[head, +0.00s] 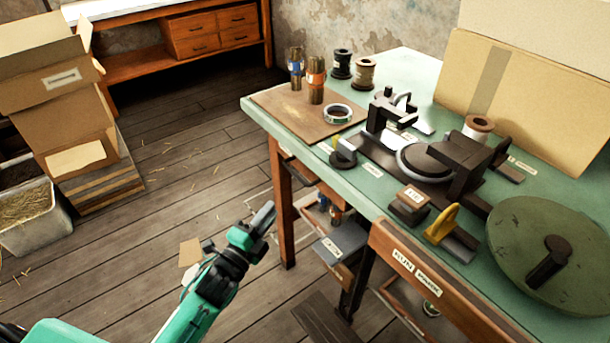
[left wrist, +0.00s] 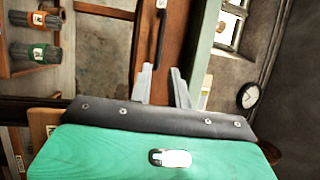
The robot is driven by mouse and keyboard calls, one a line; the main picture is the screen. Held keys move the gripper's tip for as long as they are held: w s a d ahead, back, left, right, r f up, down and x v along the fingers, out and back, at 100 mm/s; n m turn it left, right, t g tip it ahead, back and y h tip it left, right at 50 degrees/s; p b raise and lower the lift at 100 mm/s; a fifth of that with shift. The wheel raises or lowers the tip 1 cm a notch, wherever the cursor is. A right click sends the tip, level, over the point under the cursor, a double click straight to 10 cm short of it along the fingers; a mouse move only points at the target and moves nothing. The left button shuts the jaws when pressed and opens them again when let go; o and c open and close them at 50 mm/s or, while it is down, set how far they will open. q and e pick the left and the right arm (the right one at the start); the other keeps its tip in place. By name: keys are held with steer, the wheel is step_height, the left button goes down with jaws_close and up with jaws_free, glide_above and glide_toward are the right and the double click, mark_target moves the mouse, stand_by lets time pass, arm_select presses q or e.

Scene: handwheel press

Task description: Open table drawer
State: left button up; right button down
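The table (head: 370,190) has a green top and wooden legs. A wooden drawer front (head: 455,288) with white labels sits under its front edge and looks flush with it. In the left wrist view the wooden front (left wrist: 175,45) carries a dark bar handle (left wrist: 157,38), partly in shadow. My left gripper (head: 266,216) is in the air left of the table, apart from the drawer front. Its two fingers (left wrist: 162,82) stand apart with nothing between them, below the handle in the wrist picture. My right gripper is not in view.
A press (head: 425,160), a green wheel (head: 555,255) and spools (head: 365,73) stand on the table. A grey box (head: 340,240) is under it. Cardboard boxes (head: 60,110) and a straw-filled bin (head: 35,228) stand at left. The floor between is mostly clear.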

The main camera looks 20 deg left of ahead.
mark_target(296, 174)
arm_select(q)
steer(key=x, duration=1.3)
steer(key=shift+w+f+b, duration=0.1)
steer(key=shift+w+b, duration=0.1)
steer(key=shift+b, duration=0.1)
jaws_close()
